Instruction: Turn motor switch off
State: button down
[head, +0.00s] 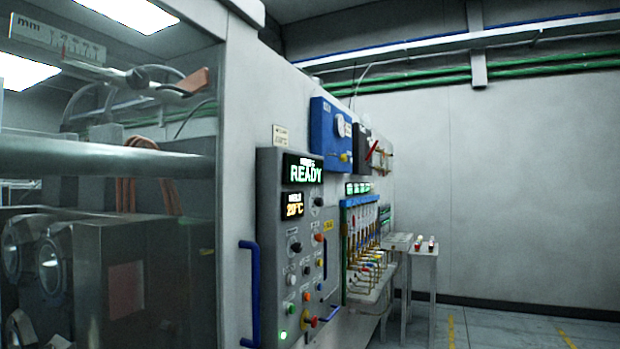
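A grey control panel (290,230) is mounted on the machine's side wall, seen at an angle. Its upper display (305,171) shows READY in green, and a smaller display (293,205) shows 20°C in yellow. Below are several knobs and buttons, including a black knob (295,246), an orange button (318,238) and a red knob (311,321) near the bottom. A green light (283,335) glows at the lower left. The labels are too small to read, so I cannot tell which control is the motor switch or its position. My gripper is not in view.
A blue handle (250,295) sticks out left of the panel, beside the machine's glass front (110,220). Right of the panel are a blue box (328,135), a rack of coloured valves (365,250) and a small table (424,256). Open floor (500,330) lies at the right.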

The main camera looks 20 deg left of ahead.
aim_at(296, 247)
jog(key=i+l+u, duration=0.15)
jog(key=u, duration=0.3)
jog(key=i+l+u, duration=0.1)
jog(key=l+u, duration=0.2)
jog(key=u, duration=0.15)
jog(key=l+u, duration=0.25)
jog(key=u, duration=0.2)
